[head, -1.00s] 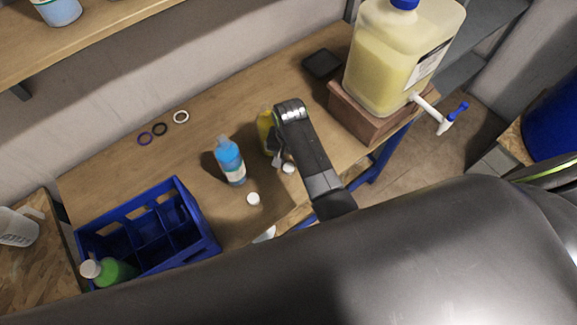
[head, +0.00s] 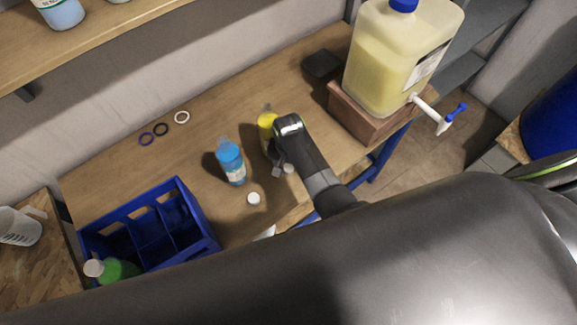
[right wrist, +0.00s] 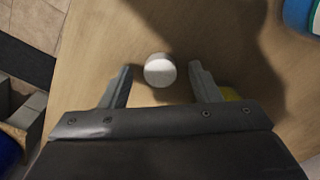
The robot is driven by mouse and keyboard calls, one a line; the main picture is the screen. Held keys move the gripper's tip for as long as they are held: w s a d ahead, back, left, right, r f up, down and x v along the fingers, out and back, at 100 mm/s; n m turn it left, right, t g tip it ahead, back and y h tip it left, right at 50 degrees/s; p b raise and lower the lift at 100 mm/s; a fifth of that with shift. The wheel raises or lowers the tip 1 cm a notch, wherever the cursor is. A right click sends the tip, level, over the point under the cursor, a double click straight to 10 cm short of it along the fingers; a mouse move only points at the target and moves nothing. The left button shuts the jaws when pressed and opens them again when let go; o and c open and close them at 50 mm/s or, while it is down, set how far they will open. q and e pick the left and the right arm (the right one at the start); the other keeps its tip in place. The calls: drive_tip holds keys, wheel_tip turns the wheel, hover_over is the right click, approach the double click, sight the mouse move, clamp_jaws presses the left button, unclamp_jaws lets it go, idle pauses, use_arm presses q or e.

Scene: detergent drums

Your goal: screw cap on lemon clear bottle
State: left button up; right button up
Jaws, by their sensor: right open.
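The yellow bottle (head: 266,121), which I take as the lemon one, stands on the workbench, partly hidden behind my right arm. A sliver of yellow shows beside a finger in the right wrist view (right wrist: 231,94). My right gripper (head: 282,169) is open and low over the bench, in front of that bottle. In the right wrist view this round white cap (right wrist: 160,72) sits between the two spread fingers, with a gap on each side. My left gripper is not in view.
A blue bottle (head: 231,163) stands left of the gripper. A blue divided crate (head: 207,235) with a green bottle (head: 118,271) is at the left. A large yellowish canister (head: 385,70) with a tap stands on a wooden block (head: 365,118). Three rings (head: 161,129) lie at the back.

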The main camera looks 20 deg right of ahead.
idle(0.3)
drive_tip(key=c, duration=1.1)
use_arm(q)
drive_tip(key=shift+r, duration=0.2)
use_arm(e)
drive_tip(key=shift+o, duration=0.2)
drive_tip(key=shift+r, duration=0.15)
